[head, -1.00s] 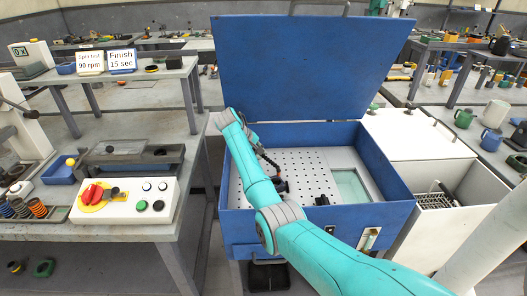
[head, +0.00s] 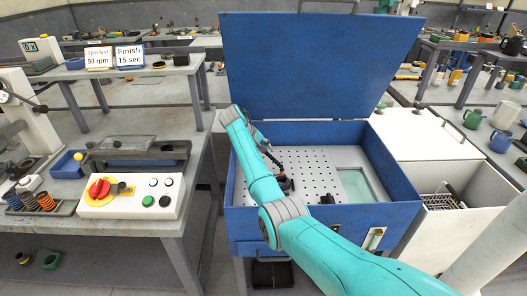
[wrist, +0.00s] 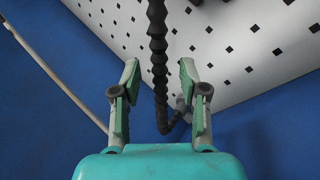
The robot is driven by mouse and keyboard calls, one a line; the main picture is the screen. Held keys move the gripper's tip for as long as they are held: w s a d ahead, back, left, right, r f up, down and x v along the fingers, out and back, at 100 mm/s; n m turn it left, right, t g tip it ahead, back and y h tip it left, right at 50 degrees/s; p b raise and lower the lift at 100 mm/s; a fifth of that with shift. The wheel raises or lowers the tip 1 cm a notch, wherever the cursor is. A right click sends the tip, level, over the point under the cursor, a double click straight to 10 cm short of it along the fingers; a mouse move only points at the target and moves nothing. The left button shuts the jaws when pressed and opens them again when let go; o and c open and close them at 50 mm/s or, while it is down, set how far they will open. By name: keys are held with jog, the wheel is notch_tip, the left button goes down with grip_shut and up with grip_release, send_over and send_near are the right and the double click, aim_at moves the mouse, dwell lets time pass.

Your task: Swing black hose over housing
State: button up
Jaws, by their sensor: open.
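The black segmented hose (wrist: 157,70) hangs between the two fingers of my gripper (wrist: 160,68) in the wrist view. The fingers stand apart on either side of it, with gaps visible. In the head view the hose (head: 268,153) shows beside my arm, inside the blue open-lidded box (head: 272,222). A small dark part (head: 285,184) sits near its lower end on the white perforated plate (head: 312,163); I cannot tell whether this is the housing. My fingertips are hidden in the head view.
The raised blue lid (head: 315,65) stands behind the box. A control panel with a red and yellow knob (head: 99,188) is on the left bench. A white bin (head: 425,135) adjoins the box at right. A pale tube (wrist: 55,75) crosses the wrist view's left side.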

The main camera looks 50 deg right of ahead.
jog(key=shift+r, duration=0.1)
jog(key=v, duration=1.1)
jog(key=shift+a+r, duration=0.25)
jog(key=shift+r, duration=0.05)
jog(key=shift+w, duration=0.1)
